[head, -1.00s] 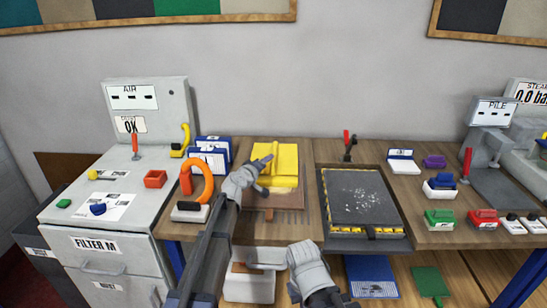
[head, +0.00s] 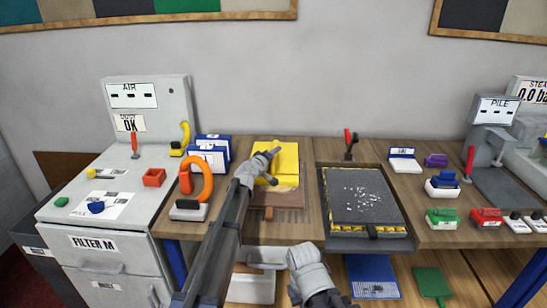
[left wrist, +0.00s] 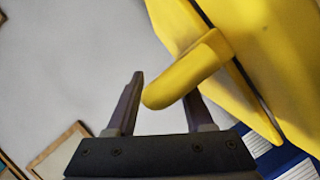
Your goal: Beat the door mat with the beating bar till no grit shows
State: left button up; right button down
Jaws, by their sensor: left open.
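The door mat (head: 350,214) is dark grey with white grit scattered over its middle. It lies in a recess of the bench, right of centre in the head view, with yellow patches along its edges. My left gripper (head: 268,165) is over a yellow piece (head: 290,158) with a rounded yellow bar (left wrist: 185,70). In the left wrist view the open fingers of my left gripper (left wrist: 166,92) stand either side of the bar's end. I cannot tell whether this is the beating bar. My right gripper (head: 308,258) is low in front of the bench; its fingers are not clear.
An orange ring-shaped tool (head: 203,180) stands left of my left arm. A red-handled lever (head: 348,140) is behind the mat. Several small coloured blocks, including a green one (head: 441,218), lie to the right. A grey filter cabinet (head: 110,245) stands at the left.

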pick_arm(q)
jog(key=shift+c, duration=0.2)
grip_shut()
dwell(1.3)
